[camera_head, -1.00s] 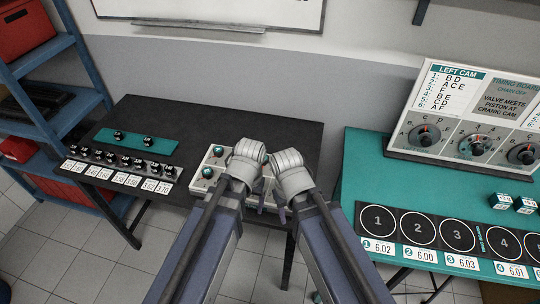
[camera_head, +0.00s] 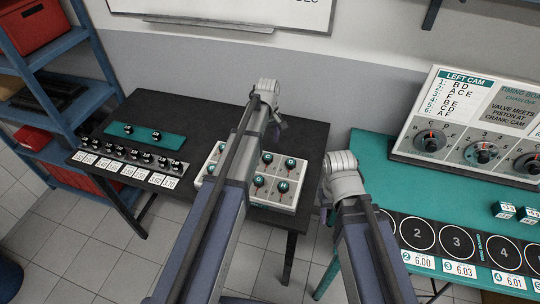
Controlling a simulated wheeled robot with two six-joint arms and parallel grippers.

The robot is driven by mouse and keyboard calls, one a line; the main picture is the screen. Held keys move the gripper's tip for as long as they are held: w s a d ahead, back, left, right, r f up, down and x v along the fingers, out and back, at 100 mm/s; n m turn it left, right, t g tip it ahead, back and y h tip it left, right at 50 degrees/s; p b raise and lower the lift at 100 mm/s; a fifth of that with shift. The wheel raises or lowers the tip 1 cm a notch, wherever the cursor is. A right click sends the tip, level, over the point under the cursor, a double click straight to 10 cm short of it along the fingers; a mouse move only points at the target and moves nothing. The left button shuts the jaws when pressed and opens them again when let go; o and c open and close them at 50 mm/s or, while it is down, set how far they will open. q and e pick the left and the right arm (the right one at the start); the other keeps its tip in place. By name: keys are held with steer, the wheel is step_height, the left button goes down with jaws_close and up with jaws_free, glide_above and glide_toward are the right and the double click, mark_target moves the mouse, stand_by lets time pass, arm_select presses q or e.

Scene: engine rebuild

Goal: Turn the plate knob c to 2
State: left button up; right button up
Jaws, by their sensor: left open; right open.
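The white plate (camera_head: 270,203) lies on the dark table and carries several small dark knobs with teal marks. Four knobs show on its right part: rear knobs (camera_head: 268,158) and (camera_head: 291,162), and front knobs (camera_head: 259,182) and (camera_head: 283,186). Their letters and settings are too small to read, so I cannot tell which is knob c. My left arm crosses the plate and hides its middle. My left gripper (camera_head: 279,125) is open beyond the plate's far edge, apart from the knobs. My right gripper (camera_head: 325,190) is open right of the plate, by the gap between the tables.
A strip of small black parts with white labels (camera_head: 128,167) and a teal mat (camera_head: 145,137) lie at the dark table's left. The teal table (camera_head: 362,150) at right holds a timing board (camera_head: 455,147) with dials and a black strip of numbered circles (camera_head: 438,238).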

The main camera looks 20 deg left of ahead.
mark_target(268, 157)
arm_select(q)
step_height(268, 157, down, 7)
steer(key=b, duration=0.6)
jaws_close()
stand_by(0.5)
